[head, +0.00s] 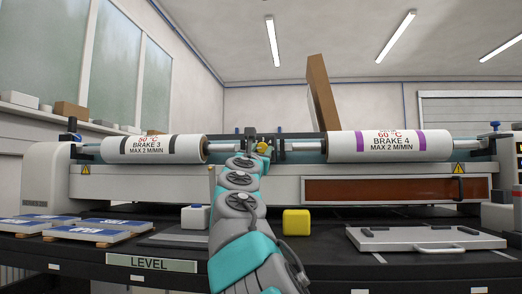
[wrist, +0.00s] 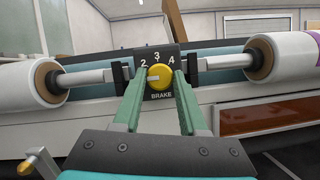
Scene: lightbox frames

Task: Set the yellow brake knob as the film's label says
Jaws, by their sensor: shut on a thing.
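The yellow brake knob (wrist: 160,77) sits on a dark plate (wrist: 161,96) marked BRAKE, with 2, 3 and 4 above it. My gripper (wrist: 160,82) has a green finger on each side of the knob and is shut on it. I cannot tell which number the knob points at. In the head view the knob (head: 263,147) shows small, beyond my arm. The left film roll (head: 155,149) has grey bands and reads 50 °C, BRAKE 3, MAX 2 M/MIN. The right film roll (head: 389,146) has purple bands and reads 60 °C, BRAKE 4, MAX 2 M/MIN.
A yellow block (head: 296,222) and a small white, blue-topped block (head: 195,219) stand on the dark bench. Blue-and-white plates (head: 95,230) lie at left, and a grey handled plate (head: 425,239) at right. A brown board (head: 321,93) rises behind the machine.

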